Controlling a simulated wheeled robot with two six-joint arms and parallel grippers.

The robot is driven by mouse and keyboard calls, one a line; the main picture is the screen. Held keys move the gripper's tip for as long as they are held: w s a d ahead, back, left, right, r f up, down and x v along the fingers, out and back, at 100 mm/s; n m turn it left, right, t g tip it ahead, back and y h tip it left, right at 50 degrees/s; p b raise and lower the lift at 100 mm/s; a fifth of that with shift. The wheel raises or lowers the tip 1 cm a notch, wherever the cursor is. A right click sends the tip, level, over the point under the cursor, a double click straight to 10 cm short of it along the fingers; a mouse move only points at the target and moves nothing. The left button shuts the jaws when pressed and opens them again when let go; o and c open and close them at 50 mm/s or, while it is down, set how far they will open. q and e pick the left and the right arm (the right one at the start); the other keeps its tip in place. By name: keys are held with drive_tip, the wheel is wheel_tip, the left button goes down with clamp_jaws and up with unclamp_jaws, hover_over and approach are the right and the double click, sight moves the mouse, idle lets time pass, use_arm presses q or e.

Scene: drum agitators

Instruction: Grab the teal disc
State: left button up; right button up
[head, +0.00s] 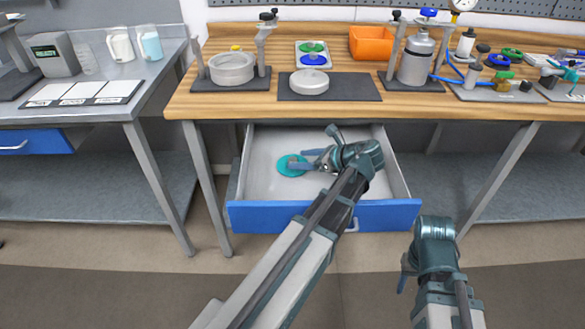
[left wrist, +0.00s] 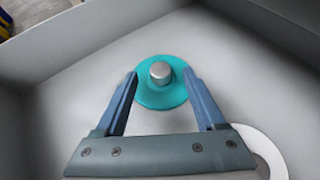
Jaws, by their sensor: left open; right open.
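The teal disc (head: 291,165) lies flat in the open drawer (head: 262,185), towards its left side. In the left wrist view the teal disc (left wrist: 150,96) has a short silver knob (left wrist: 160,72) at its centre. My left gripper (head: 300,160) is inside the drawer at the disc; in the left wrist view its open fingers (left wrist: 160,80) reach to either side of the knob, with nothing clamped. Whether the fingertips touch the disc I cannot tell. My right gripper (head: 402,272) hangs in front of the drawer at the lower right, well away from the disc and largely hidden by its wrist.
The drawer's blue front (head: 260,217) and grey walls surround my left gripper. A wooden bench (head: 190,104) overhangs the drawer's back. On it stand a tray with green and blue discs (head: 313,54), an orange bin (head: 371,42) and metal vessels. A white ring (left wrist: 262,150) lies near my left gripper.

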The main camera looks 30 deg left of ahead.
use_arm(q)
drive_tip(key=x, duration=0.2)
drive_tip(key=shift+a+f, duration=0.15)
drive_tip(key=shift+a, duration=0.1)
clamp_jaws()
